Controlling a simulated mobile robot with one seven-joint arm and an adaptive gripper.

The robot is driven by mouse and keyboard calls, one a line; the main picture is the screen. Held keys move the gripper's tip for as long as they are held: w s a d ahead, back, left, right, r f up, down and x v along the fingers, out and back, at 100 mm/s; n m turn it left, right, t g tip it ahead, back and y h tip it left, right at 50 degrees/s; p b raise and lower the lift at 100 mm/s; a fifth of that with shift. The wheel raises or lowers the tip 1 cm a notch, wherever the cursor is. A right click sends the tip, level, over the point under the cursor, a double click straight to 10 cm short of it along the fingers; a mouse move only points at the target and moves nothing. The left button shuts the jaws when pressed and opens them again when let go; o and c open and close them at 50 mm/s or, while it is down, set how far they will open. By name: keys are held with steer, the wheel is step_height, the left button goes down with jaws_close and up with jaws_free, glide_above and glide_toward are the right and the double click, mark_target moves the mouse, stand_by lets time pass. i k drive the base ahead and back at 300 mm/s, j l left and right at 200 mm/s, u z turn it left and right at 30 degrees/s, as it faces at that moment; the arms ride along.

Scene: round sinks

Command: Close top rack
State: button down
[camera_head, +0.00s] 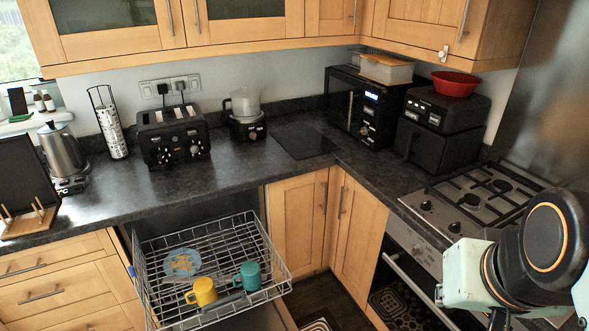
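The top rack (276,259) is a grey wire dishwasher rack, pulled out well past the front edge of the counter. Its back end is near the dark opening below the worktop. It holds a blue plate with a yellow pattern (182,263), a yellow mug (203,292) and a teal mug (248,275). A grey item (224,301) lies by the mugs; I cannot tell what it is. My arm shows at the lower right, in front of the cooker and well apart from the rack. Its gripper fingers are not visible.
Drawers (62,287) stand left of the rack and shut cupboard doors (298,222) stand right of it. The oven door (405,285) at the right appears partly open, below the gas hob (478,200). Dark floor shows between the rack and the oven.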

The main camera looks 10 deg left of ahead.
mark_target(214, 276)
steer(key=u, duration=1.55)
